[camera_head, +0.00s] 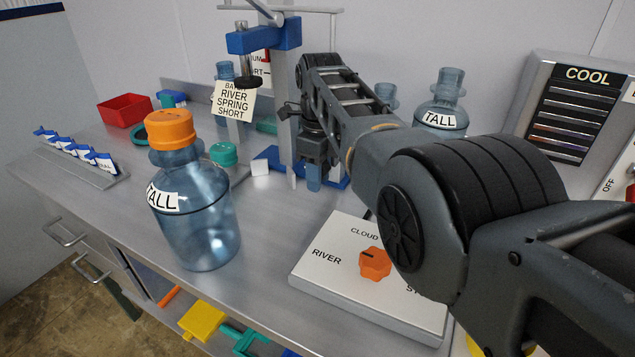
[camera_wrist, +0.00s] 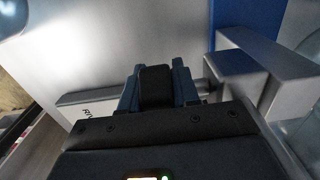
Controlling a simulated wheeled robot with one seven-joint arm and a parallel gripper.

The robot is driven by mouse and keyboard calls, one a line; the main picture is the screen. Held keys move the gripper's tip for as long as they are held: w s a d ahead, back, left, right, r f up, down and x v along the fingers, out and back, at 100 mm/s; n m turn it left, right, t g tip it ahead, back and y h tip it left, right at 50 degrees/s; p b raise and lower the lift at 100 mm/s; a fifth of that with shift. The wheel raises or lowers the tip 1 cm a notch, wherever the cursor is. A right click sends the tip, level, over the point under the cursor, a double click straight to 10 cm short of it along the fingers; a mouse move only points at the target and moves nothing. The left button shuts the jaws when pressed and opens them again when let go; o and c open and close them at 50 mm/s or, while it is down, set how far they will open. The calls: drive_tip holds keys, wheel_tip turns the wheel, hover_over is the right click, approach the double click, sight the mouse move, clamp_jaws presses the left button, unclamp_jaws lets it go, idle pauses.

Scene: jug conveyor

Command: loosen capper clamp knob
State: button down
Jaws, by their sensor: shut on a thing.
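The capper (camera_head: 264,38) stands at the back centre in the head view, with a blue head on a grey post (camera_head: 285,125). My gripper (camera_head: 314,178) is low beside this post, pointing down, and the arm and wrist hide much of the capper's lower part. In the wrist view, my gripper (camera_wrist: 157,88) has its blue-grey fingers shut on a dark block (camera_wrist: 155,85), which looks like the clamp knob. A grey metal bracket (camera_wrist: 248,85) is just right of the fingers. The knob cannot be made out in the head view.
A large blue jug (camera_head: 195,225) with an orange cap stands at the front left. A selector panel (camera_head: 340,265) with an orange knob lies in front. A jug marked TALL (camera_head: 440,100) stands behind my arm. A red bin (camera_head: 124,110) is at the back left.

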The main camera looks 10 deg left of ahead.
idle(0.4)
drive_tip(key=c, duration=0.9)
unclamp_jaws()
drive_tip(key=shift+r+b, duration=0.35)
drive_tip(key=shift+r, duration=3.55)
drive_tip(key=shift+a, duration=0.1)
